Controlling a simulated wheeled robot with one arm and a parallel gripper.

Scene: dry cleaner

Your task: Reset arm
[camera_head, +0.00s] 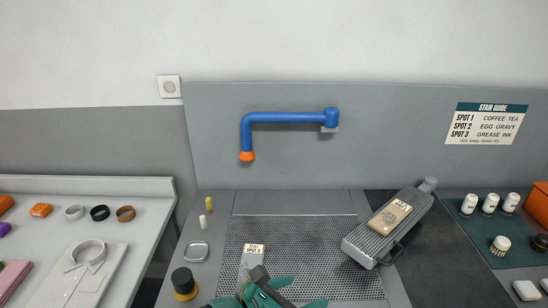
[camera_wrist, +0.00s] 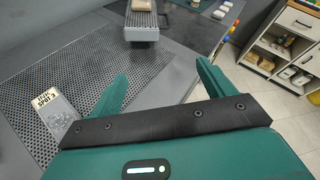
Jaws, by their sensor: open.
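My gripper (camera_wrist: 160,92) is green with a dark bar across its base. Its two fingers are spread apart with nothing between them in the wrist view. In the head view my gripper (camera_head: 290,290) shows at the bottom centre, over the front of the perforated board. A tag reading "SPOT 3" (camera_head: 252,255) lies on the perforated board just left of and behind my gripper. The same tag (camera_wrist: 46,97) shows in the wrist view, left of the left finger.
A metal perforated unit (camera_head: 360,240) with a beige tagged block (camera_head: 390,217) on it stands to the right. A blue pipe arm (camera_head: 285,118) juts from the back panel. White bottles (camera_head: 490,203) stand on a green mat at right. A folded shirt (camera_head: 75,280) lies on the left table.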

